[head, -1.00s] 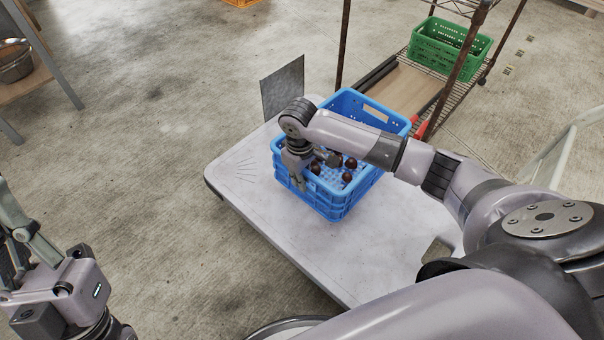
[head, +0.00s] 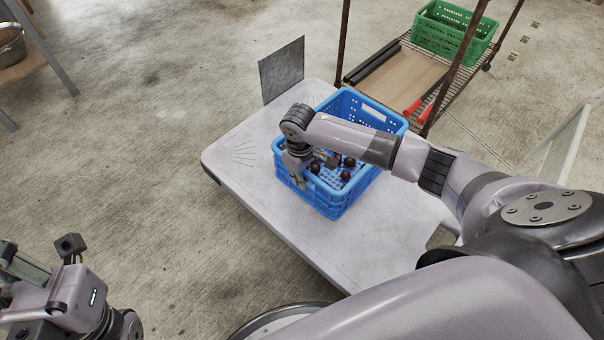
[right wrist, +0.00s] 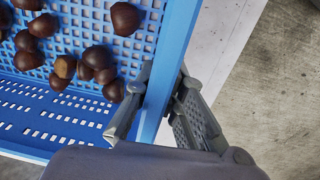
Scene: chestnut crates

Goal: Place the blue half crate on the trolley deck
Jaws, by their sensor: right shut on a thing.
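The blue half crate (head: 335,205) is over the pale trolley deck (head: 240,165), with several brown chestnuts (head: 348,162) inside. I cannot tell whether its base touches the deck. My right gripper (head: 298,178) is shut on its near left wall. In the right wrist view the crate wall (right wrist: 178,50) passes between the two fingers (right wrist: 158,110), with chestnuts (right wrist: 85,60) on the perforated floor. My left gripper (head: 45,255) is at the lower left, away from the crate; its fingertips are not clear.
A dark upright plate (head: 282,70) stands at the deck's far edge. Behind is a wire rack (head: 425,95) with brown posts, holding a green crate (head: 450,30). A shelf with a metal bowl (head: 10,45) is at the far left. The deck's left part is clear.

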